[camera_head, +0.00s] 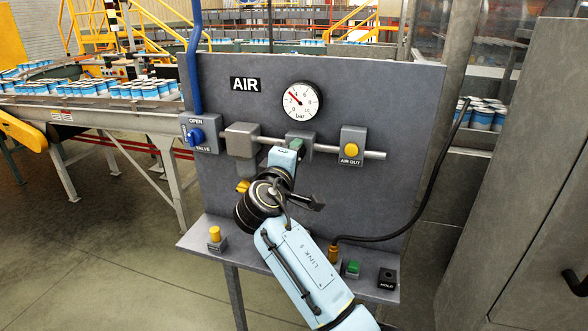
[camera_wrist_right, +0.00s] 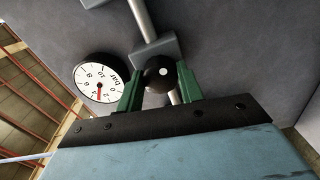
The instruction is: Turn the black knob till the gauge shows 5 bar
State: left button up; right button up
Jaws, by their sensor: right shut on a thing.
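The round white pressure gauge (camera_head: 302,100) is on the grey panel, under the top edge and right of the AIR sign. Its red needle points to the upper left, low on the scale and short of the top; the exact reading is too small to tell. The gauge also shows in the wrist view (camera_wrist_right: 100,82), turned round. The black knob (camera_wrist_right: 159,73) with a white dot sits between the green fingers of my right gripper (camera_wrist_right: 160,86), which is shut on it. In the head view my right gripper (camera_head: 297,148) hides the knob. My left gripper is out of view.
A blue valve handle (camera_head: 195,137) is at the left of the pipe and a yellow AIR OUT button (camera_head: 351,150) at the right. The shelf (camera_head: 240,262) carries a yellow button (camera_head: 214,234), a green button (camera_head: 353,267) and a black HOLD box (camera_head: 387,279). A black hose hangs at right.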

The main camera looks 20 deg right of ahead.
jog(key=m+b, duration=0.4)
jog(key=m, duration=0.1)
jog(key=shift+f+b, duration=0.1)
jog(key=shift+b, duration=0.3)
dwell(0.4)
jog(key=o, duration=1)
jog(key=shift+s+a, duration=0.1)
jog(key=v, duration=0.7)
jog(key=shift+p, duration=0.35)
